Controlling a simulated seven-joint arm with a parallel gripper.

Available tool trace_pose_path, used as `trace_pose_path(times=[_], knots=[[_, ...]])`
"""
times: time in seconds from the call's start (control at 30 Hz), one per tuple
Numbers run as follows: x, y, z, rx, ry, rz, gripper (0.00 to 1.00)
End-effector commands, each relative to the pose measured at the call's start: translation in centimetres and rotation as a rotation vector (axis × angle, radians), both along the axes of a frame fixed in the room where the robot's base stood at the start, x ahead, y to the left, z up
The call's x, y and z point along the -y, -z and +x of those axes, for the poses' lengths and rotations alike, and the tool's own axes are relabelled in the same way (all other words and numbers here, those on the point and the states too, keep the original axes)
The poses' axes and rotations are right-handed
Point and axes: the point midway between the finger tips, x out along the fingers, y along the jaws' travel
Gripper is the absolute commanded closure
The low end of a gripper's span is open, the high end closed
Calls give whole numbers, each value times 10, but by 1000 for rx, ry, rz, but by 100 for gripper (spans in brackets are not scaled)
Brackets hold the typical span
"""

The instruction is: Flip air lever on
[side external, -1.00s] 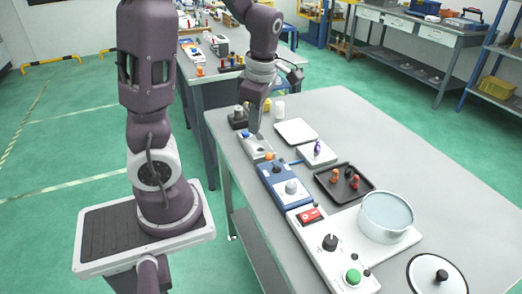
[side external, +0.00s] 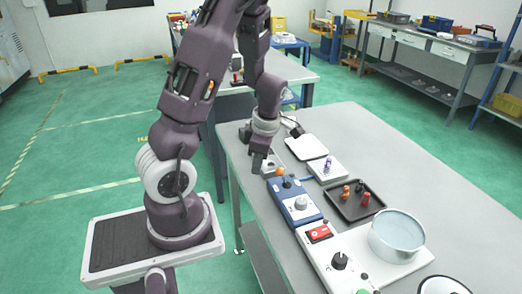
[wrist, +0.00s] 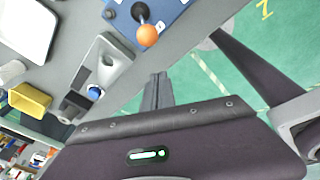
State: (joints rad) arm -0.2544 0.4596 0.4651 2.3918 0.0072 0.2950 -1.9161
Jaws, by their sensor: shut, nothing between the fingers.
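A lever with an orange ball end (side external: 280,172) sticks out from the left end of a blue control box (side external: 298,204) on the table. The orange ball (wrist: 148,36) and its dark pivot also show at the top of the wrist view. The lever leans toward the table's long edge. My gripper (side external: 257,168) is shut and empty, pointing down beside that edge, just left of the orange ball. In the wrist view my gripper (wrist: 158,80) is apart from the ball, with a visible gap.
A grey block (wrist: 115,60) with a blue button (wrist: 95,93) sits close to my fingers. Floor shows beyond the table edge.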

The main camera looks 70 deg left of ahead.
Motion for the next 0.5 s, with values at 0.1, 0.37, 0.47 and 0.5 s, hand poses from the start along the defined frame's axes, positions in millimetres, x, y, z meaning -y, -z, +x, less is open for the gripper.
trace_pose_path(times=[0.1,0.37,0.47,0.5], knots=[[10,0,16,2,8,1,100],[21,-4,33,1,1,0,100],[22,-4,33,1,0,-1,100],[22,-4,33,1,0,-1,100]])
